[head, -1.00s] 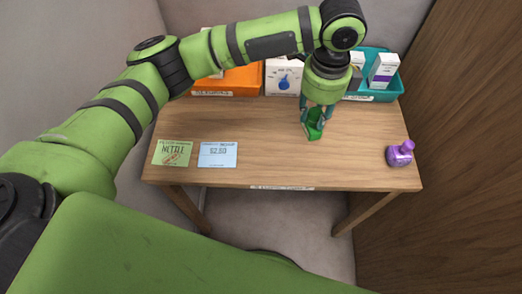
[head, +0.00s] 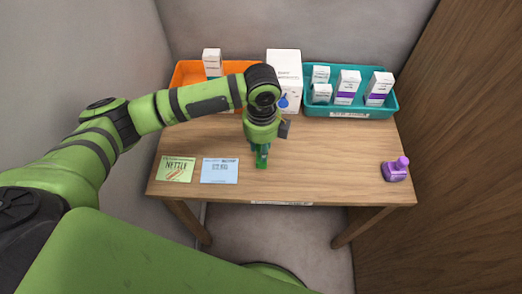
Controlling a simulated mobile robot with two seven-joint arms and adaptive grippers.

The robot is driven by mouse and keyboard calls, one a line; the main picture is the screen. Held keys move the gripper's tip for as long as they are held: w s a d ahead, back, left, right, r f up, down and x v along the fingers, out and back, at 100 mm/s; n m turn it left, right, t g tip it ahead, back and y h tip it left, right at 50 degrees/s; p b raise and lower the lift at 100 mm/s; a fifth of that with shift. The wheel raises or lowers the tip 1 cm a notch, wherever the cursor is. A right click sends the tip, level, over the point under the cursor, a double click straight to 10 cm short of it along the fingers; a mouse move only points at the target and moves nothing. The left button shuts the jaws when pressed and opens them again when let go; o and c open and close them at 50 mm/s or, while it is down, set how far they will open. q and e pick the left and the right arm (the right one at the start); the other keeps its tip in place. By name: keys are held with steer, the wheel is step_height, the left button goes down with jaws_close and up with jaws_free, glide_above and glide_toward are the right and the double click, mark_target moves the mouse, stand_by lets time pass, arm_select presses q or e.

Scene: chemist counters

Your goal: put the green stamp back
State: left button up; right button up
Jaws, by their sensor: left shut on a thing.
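My left gripper (head: 261,152) comes in from the left and points down over the middle of the wooden table. It is shut on the green stamp (head: 261,162), whose lower part shows below the fingers. I cannot tell whether the stamp touches the table top. A green card reading NETTLE (head: 176,169) with a red mark lies at the front left. A pale blue card (head: 219,171) lies beside it, left of the stamp. A purple stamp (head: 396,169) stands near the right edge. My right gripper is not in view.
On the wooden table (head: 330,160), an orange tray (head: 188,73) with a white box stands at the back left. A large white box (head: 285,66) stands at the back middle. A teal tray (head: 393,104) with several small boxes stands at the back right. The right half is mostly clear.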

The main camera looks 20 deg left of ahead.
arm_select(q)
step_height(320, 180, down, 3)
steer(key=shift+f+p, duration=0.1)
steer(key=shift+p, duration=0.4)
steer(key=shift+f, duration=0.5)
steer(key=shift+f, duration=0.2)
steer(key=o, duration=0.9)
steer(key=shift+r, duration=0.1)
step_height(320, 180, up, 12)
steer(key=shift+r+b, duration=0.15)
steer(key=shift+b, duration=1)
